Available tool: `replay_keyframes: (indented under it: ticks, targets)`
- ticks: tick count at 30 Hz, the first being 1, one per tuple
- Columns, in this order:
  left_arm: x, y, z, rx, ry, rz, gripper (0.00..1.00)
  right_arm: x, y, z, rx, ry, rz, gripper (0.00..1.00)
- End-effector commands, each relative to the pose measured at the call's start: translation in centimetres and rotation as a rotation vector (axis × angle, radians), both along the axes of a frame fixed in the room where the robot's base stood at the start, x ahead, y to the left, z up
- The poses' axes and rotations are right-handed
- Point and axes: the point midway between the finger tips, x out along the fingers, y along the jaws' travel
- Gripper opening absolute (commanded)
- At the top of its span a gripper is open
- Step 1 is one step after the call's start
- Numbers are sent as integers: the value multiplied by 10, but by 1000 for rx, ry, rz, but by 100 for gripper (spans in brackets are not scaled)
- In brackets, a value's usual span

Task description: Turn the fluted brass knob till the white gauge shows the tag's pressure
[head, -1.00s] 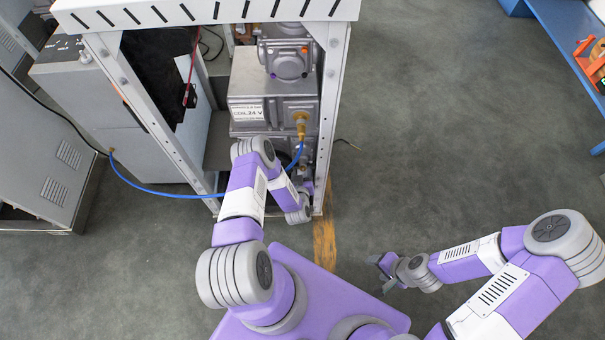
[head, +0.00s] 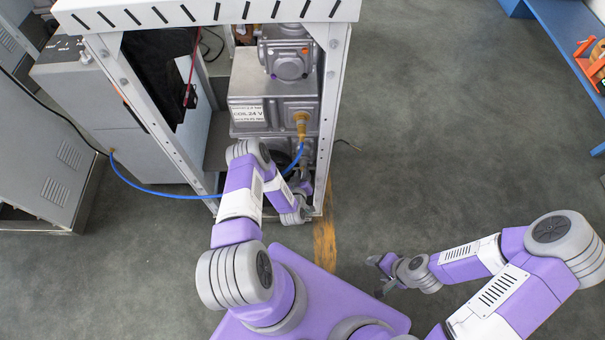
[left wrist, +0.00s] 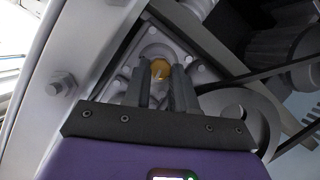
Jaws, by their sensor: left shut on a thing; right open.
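The brass knob (left wrist: 160,68) shows in the left wrist view between my left gripper's dark fingers, in front of a grey bolted housing. My left gripper (left wrist: 161,88) is shut on it. In the head view my left gripper (head: 306,184) reaches low into the front of the white frame, and the knob cannot be made out there. My right gripper (head: 380,275) is open and empty over the floor. I cannot make out the white gauge in either view. A white label (head: 247,113) on the grey valve body reads "COIL 24 V"; its smaller lines are too small to read.
The white frame (head: 336,110) stands around the grey valve body (head: 272,90), close to my left arm. A blue hose (head: 165,193) runs across from a grey cabinet (head: 75,95) to a brass fitting (head: 301,118). The floor at the right is clear up to a blue bench (head: 570,45).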

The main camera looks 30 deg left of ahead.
Motion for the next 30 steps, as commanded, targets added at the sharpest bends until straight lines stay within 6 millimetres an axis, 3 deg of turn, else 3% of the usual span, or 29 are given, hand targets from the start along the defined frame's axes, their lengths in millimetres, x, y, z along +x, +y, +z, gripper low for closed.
replay_keyframes:
  ticks: [18,30]
  targets:
    - [-4,3,-6,-481,-290,2,0,0,0,-1,0,0,0,60]
    - [-4,3,-7,-672,-408,-1,0,0,0,-1,0,0,0,60]
